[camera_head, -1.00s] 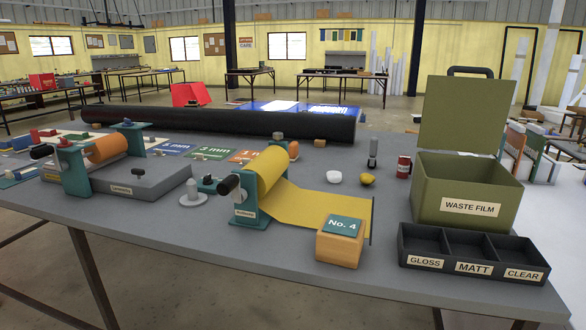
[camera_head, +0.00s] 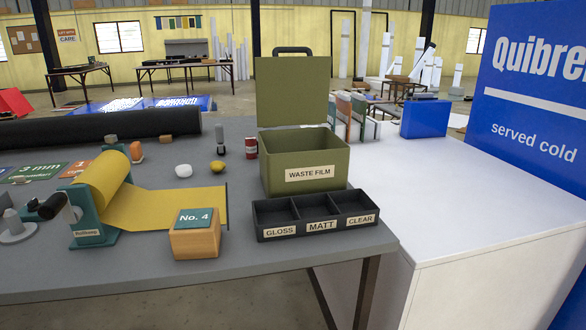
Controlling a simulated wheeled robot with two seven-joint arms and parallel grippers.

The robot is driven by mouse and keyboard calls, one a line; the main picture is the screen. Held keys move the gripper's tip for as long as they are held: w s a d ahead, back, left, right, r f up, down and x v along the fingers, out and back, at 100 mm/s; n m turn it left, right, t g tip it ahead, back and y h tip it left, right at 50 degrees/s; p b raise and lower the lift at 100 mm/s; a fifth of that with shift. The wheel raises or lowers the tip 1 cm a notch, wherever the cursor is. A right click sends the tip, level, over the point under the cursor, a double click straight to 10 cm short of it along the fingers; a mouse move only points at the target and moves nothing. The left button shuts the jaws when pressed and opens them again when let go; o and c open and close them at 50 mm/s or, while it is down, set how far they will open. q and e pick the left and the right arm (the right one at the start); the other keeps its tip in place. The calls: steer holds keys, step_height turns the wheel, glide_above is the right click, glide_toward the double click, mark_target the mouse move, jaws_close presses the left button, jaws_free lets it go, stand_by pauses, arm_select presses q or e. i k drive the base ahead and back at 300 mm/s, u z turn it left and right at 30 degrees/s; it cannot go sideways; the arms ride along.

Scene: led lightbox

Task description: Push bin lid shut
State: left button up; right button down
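The olive green bin (camera_head: 304,177) labelled WASTE FILM stands on the grey table's right part. Its lid (camera_head: 291,92) is open and stands upright at the bin's back edge, with a dark handle (camera_head: 292,50) on its top edge. The bin's inside looks empty as far as I can see; its floor is hidden. Neither of my grippers shows in the head view.
A black tray (camera_head: 267,219) labelled GLOSS, MATT, CLEAR sits in front of the bin. A wooden No. 4 block (camera_head: 195,242) and yellow film roll (camera_head: 101,180) are left. A white counter (camera_head: 480,190) stands right; a red can (camera_head: 251,148) is beside the bin.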

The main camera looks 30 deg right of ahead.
mark_target(291, 90)
steer(key=u, duration=3.15)
steer(key=k, duration=2.2)
steer(key=z, duration=0.55)
